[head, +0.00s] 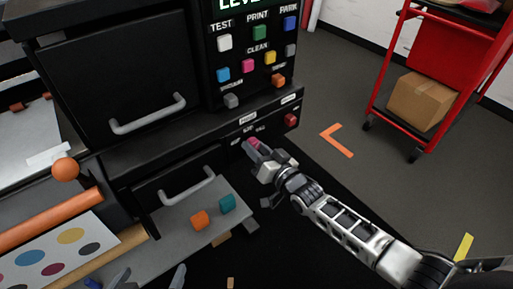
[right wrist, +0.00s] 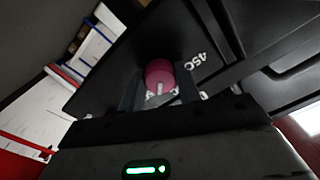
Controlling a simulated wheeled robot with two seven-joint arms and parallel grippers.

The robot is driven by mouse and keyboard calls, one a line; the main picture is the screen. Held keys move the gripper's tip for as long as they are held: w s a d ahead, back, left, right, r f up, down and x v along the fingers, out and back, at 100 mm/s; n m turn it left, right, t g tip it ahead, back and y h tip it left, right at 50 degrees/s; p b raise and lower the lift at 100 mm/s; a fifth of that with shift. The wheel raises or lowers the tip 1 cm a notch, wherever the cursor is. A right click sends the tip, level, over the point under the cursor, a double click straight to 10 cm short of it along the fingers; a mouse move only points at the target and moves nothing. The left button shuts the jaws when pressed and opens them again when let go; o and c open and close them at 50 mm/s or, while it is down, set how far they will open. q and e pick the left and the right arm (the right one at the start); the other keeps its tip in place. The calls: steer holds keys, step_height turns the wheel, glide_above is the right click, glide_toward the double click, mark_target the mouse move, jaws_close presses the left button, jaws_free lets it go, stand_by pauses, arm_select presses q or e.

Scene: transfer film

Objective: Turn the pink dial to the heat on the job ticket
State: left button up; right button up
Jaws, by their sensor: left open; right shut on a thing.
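The pink dial (head: 253,143) sits on the lower right front of the black machine (head: 150,60). My right gripper (head: 260,158) is shut on it. In the right wrist view the round pink dial (right wrist: 160,73) shows between the two dark fingers, with a pale pointer mark toward its lower edge. White digits, partly cut off, are printed on the panel beside it. My left gripper (head: 149,277) is open and empty at the bottom edge of the head view, with only its fingertips showing. I cannot make out a job ticket in either view.
Coloured buttons (head: 249,66) and a red button (head: 291,120) are above the dial. A red cart (head: 388,75) with a cardboard box (head: 424,99) stands at right.

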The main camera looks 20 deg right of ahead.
steer(key=shift+m, duration=1.6)
steer(key=o, duration=1)
steer(key=shift+c, duration=0.2)
steer(key=v, duration=1.6)
steer(key=shift+p, duration=0.3)
steer(key=s+a+f+n+g+h, duration=0.2)
steer(key=s+a+n+g, duration=0.4)
steer(key=s, duration=0.3)
steer(key=shift+s+a+n+h, duration=0.25)
steer(key=shift+a+n+h, duration=0.2)
steer(key=shift+a, duration=0.25)
